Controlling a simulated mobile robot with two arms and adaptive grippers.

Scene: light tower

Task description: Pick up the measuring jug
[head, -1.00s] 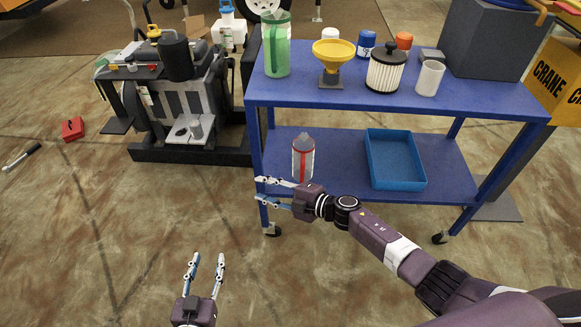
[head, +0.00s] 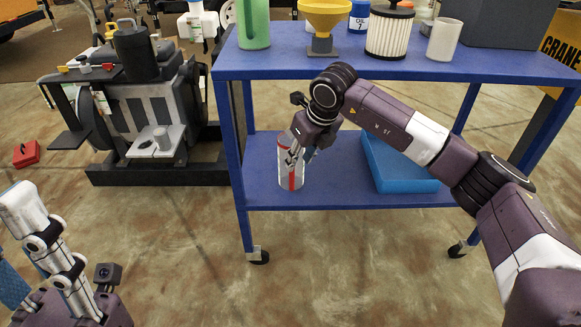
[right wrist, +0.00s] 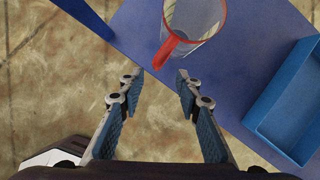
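The measuring jug (head: 287,174) is clear with a red handle and stands upright on the lower shelf of the blue cart, near its left front. In the right wrist view the jug (right wrist: 200,22) is at the top, its red handle pointing toward me. My right gripper (head: 300,153) is in front of the jug and hides part of it. The right wrist view shows this gripper (right wrist: 160,84) open and empty, the handle just beyond its fingertips. My left gripper (head: 22,245) is at the lower left, partly cut off, fingers apart and empty.
A blue tray (head: 412,178) lies right of the jug on the lower shelf. The upper shelf (head: 285,66) is above, with a green jug (head: 254,25), a yellow funnel (head: 326,14), a filter (head: 389,36) and a white cup (head: 444,40). An engine (head: 150,105) stands left.

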